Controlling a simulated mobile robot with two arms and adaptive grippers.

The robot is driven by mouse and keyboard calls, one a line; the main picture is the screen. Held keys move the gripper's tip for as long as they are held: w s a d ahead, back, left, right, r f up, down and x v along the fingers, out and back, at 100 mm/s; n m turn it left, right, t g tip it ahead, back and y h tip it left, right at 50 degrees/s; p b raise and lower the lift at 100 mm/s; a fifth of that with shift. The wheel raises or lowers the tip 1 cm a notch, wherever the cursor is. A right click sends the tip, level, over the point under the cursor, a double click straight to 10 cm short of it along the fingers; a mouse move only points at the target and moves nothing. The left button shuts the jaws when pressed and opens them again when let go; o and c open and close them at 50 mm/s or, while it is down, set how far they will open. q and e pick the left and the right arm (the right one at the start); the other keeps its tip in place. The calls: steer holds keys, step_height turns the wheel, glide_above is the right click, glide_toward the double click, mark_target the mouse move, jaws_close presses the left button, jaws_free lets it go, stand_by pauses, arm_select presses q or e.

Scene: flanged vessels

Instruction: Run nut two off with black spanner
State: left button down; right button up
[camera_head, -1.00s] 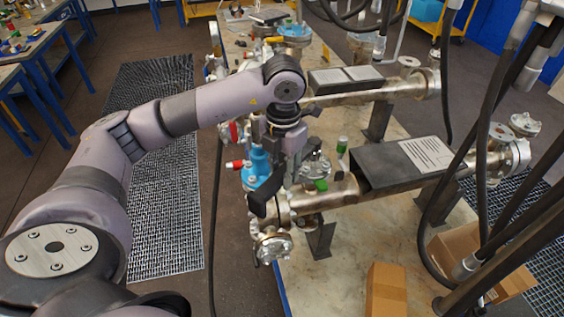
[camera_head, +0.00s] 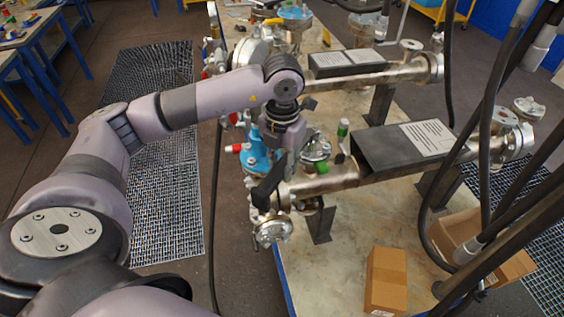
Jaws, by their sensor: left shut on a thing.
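My left gripper (camera_head: 276,170) hangs over the near end of the front pipe vessel (camera_head: 330,182). It is shut on a dark bar, which looks like the black spanner (camera_head: 267,188), slanting down to the left in front of the vessel's end flange. A blue flanged part (camera_head: 254,157) stands just behind and left of it, with a red-capped stub (camera_head: 234,148). A metal flange with bolts (camera_head: 316,148) is right of the gripper. The gripper and bar hide part of the flanges. I cannot tell which nut is nut two, or whether the spanner touches one. My right gripper is not in view.
A black box with a label sheet (camera_head: 400,145) sits on the front pipe. A second pipe vessel (camera_head: 375,80) lies behind. Dark hoses (camera_head: 484,130) hang at right. Cardboard boxes (camera_head: 386,280) stand at front right. Bare tabletop (camera_head: 345,245) shows between.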

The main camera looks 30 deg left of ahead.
arm_select(q)
steer(key=shift+f, duration=0.2)
steer(key=shift+f+b, duration=0.3)
steer(key=shift+b, duration=0.2)
steer(key=shift+a+f+b, duration=0.1)
steer(key=shift+f+b, duration=0.6)
steer(key=shift+f, duration=0.05)
